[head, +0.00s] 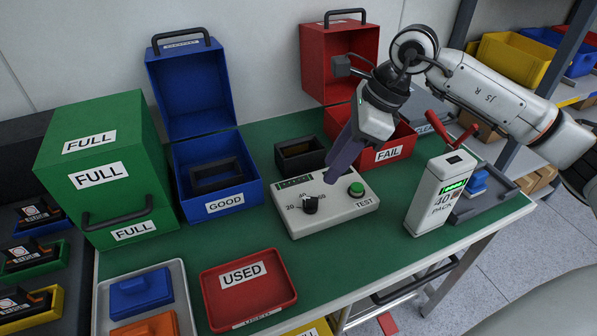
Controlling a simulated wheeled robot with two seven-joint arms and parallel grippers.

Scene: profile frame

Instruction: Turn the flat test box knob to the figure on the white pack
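The flat test box (335,217) is pale grey and lies on the green bench top. It has a black knob (310,205), a green button (356,189) and a TEST label. Figures stand around the knob; 20 at its left and 40 above it are legible, and another at its right is partly hidden. I cannot tell which figure the knob points to. My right gripper (331,180) points down over the box's back edge, apart from the knob. Its finger opening is not visible. My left gripper is out of view.
Behind the test box are an open blue GOOD box (237,202), a red FAIL box (404,146) and a small black bin (300,155). A red USED tray (262,301) lies at the front. Green bench surface is clear around the test box's front.

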